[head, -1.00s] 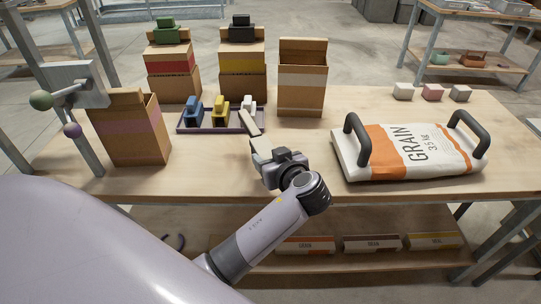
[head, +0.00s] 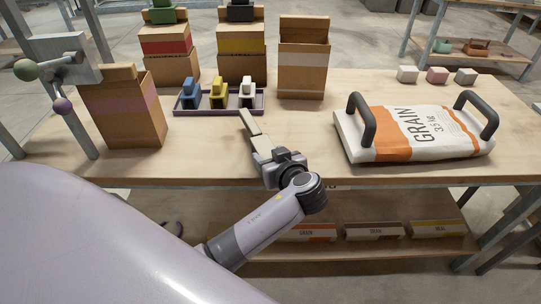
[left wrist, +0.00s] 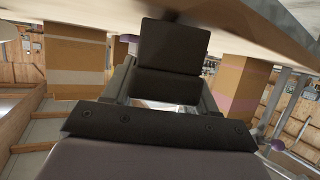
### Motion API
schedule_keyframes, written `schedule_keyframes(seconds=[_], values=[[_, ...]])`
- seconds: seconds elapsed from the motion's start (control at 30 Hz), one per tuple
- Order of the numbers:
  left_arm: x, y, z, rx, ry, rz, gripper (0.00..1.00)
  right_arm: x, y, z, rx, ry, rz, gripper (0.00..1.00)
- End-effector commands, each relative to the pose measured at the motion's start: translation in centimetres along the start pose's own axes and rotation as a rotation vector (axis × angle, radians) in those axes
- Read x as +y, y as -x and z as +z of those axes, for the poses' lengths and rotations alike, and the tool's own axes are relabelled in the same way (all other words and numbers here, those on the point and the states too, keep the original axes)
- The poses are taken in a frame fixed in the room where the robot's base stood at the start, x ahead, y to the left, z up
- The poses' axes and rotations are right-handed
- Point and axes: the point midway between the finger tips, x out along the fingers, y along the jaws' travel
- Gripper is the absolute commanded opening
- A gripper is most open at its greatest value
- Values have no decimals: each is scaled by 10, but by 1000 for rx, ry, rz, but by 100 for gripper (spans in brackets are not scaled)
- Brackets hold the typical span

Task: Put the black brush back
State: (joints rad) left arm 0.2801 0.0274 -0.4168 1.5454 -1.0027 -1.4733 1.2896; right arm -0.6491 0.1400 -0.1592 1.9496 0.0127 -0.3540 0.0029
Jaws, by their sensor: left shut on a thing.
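My left gripper (head: 268,155) is shut on a brush-like thing (head: 250,124) above the near middle of the table. In the head view its long side looks pale beige. In the left wrist view the held thing (left wrist: 172,45) looks black, with a wide block beyond a narrower part between the fingers. A shallow purple tray (head: 187,113) lies just beyond it, holding a blue brush (head: 190,93), a yellow brush (head: 218,93) and a white brush (head: 246,93). A similar black thing (head: 240,12) tops the yellow-banded box. My right gripper is not in view.
A grain bag (head: 380,145) with two dark handles lies on the right. A purple-banded box (head: 125,115) stands left, a white-banded box (head: 303,65) behind, a red-banded box (head: 167,55) and yellow-banded box (head: 242,60) behind the tray. Small blocks (head: 437,76) stand back right.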

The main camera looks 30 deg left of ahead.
Motion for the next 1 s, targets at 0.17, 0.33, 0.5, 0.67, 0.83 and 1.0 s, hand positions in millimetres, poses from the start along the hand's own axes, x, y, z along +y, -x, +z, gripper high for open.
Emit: schedule_keyframes(seconds=[0.17, 0.33, 0.5, 0.67, 0.83, 1.0], values=[[0, 0, -1, 2, 1, 1, 12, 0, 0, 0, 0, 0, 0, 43], [0, -1, 2, 2, 1, 1, 12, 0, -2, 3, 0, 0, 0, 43], [0, -3, 6, 1, 1, 1, 12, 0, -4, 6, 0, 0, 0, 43], [0, -4, 9, 1, 1, 1, 12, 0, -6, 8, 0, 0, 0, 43], [0, -4, 10, 1, 1, 1, 80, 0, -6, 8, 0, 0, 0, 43], [0, -4, 10, 1, 1, 1, 87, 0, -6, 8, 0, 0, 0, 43]])
